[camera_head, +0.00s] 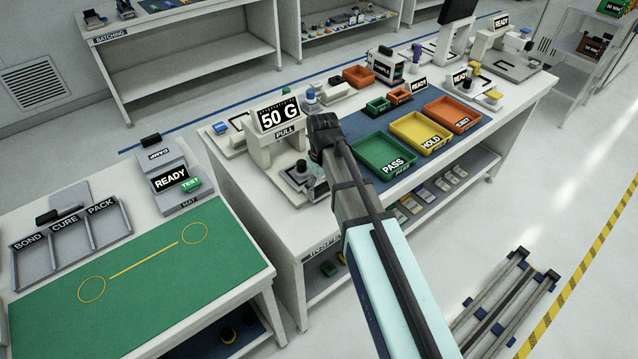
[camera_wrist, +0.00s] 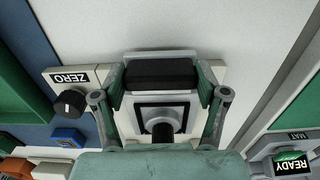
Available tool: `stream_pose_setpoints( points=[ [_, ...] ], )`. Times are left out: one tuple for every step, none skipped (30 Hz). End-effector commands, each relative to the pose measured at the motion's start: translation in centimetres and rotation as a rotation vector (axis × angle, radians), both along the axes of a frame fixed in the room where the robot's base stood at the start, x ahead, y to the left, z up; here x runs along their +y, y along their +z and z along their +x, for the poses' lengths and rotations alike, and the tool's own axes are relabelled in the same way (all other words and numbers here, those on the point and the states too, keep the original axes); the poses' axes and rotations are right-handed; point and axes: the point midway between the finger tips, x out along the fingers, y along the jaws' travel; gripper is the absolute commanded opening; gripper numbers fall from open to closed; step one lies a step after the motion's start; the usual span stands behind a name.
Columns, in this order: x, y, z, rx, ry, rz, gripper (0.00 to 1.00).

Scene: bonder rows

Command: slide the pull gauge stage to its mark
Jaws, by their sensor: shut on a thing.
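The pull gauge (camera_head: 268,137) stands on the white bench with a "50 G" display and a "PULL" label. Its stage (camera_head: 298,178) is a low pale block at the gauge's front, partly hidden by my arm. In the wrist view the stage (camera_wrist: 187,104) has a black square, a grey round piece and a dark post. A black block (camera_wrist: 162,75) on it lies between my fingers. My gripper (camera_wrist: 161,84) is shut on the stage at this block, with one finger at each side. I cannot make out the stage's mark.
A ZERO knob (camera_wrist: 69,104) stands left of the stage in the wrist view. Green PASS (camera_head: 383,155), yellow HOLD (camera_head: 420,132) and red trays lie right of my arm. A READY unit (camera_head: 172,178) stands on the neighbouring bench. Bare white bench borders the stage.

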Motion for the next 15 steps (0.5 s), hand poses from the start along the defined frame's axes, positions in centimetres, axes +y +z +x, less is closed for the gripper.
stream_pose_setpoints(
  points=[
    [-0.29,-0.23,-0.58,0.014,0.000,-0.008,0.80],
    [-0.29,-0.22,-0.57,0.013,0.000,-0.007,0.90],
    [-0.28,-0.21,-0.55,0.013,0.000,-0.007,0.98],
    [-0.27,-0.20,-0.52,0.013,0.000,-0.007,0.98],
    [-0.25,-0.19,-0.51,0.012,0.000,-0.006,0.98],
    [-0.23,-0.18,-0.47,0.011,0.000,-0.005,0.98],
    [-0.22,-0.16,-0.44,0.011,0.000,-0.005,0.98],
    [-0.21,-0.16,-0.43,0.010,0.000,-0.005,0.98],
    [-0.19,-0.15,-0.40,0.010,0.000,-0.005,0.98],
    [-0.19,-0.14,-0.38,0.009,0.000,-0.004,0.98],
    [-0.18,-0.13,-0.36,0.009,0.000,-0.004,0.98],
    [-0.16,-0.11,-0.35,0.009,0.000,-0.004,0.98],
    [-0.16,-0.07,-0.34,0.008,0.000,-0.004,0.98],
    [-0.16,0.00,-0.32,0.008,0.000,-0.004,0.98],
    [-0.14,0.14,-0.30,0.008,0.000,-0.004,0.98]
  ],
)
